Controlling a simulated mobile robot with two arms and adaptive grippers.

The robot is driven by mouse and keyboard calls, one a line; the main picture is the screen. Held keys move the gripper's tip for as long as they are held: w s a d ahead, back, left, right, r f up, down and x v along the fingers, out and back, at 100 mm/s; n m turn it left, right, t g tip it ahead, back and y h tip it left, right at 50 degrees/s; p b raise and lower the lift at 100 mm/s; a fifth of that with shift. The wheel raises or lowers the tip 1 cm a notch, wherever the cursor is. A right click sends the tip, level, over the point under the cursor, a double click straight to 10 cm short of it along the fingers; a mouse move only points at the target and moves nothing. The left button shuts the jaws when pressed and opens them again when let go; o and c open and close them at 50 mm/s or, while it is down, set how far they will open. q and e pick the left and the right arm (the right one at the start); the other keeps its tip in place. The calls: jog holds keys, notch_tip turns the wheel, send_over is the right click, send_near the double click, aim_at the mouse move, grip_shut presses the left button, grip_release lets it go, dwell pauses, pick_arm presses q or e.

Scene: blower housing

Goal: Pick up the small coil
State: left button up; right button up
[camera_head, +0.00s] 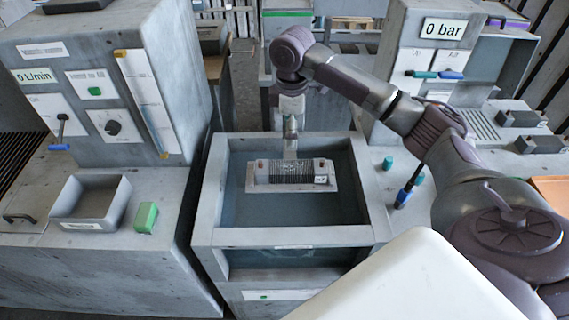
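A small coil (284,173), dark and ribbed with grey end plates and a white tag at its right end, is in the grey open-topped tank (292,238) at the centre. It seems to rest on a light grey support (262,188). My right arm reaches in from the right, and its gripper (290,153) points down at the coil's far edge, near its middle. I cannot tell whether it touches the coil, and its fingers are too small to read as open or shut. My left gripper is not in view.
A grey bin (91,199) and a green block (146,217) are on the left bench beside a panel marked 0 L/min (35,77). A panel marked 0 bar (443,28) stands at right. A blue-handled tool (405,190) is right of the tank. The tank walls surround the coil.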

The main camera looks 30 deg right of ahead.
jog(key=p, duration=0.1)
send_over(291, 166)
jog(key=f, duration=0.4)
jog(key=shift+s+f, duration=0.3)
jog(key=shift+w+f, duration=0.25)
jog(key=shift+f, duration=0.9)
jog(key=shift+w+f, duration=0.1)
jog(key=shift+f, duration=0.2)
jog(key=f, duration=0.1)
jog(key=p, duration=0.1)
jog(key=f+p, duration=0.1)
jog(key=shift+s+f, duration=0.25)
jog(key=shift+f, duration=0.1)
notch_tip(291, 166, down, 2)
jog(key=shift+f+p, duration=0.1)
jog(key=shift+p, duration=0.2)
jog(key=shift+w+f, duration=0.1)
jog(key=shift+f, duration=0.05)
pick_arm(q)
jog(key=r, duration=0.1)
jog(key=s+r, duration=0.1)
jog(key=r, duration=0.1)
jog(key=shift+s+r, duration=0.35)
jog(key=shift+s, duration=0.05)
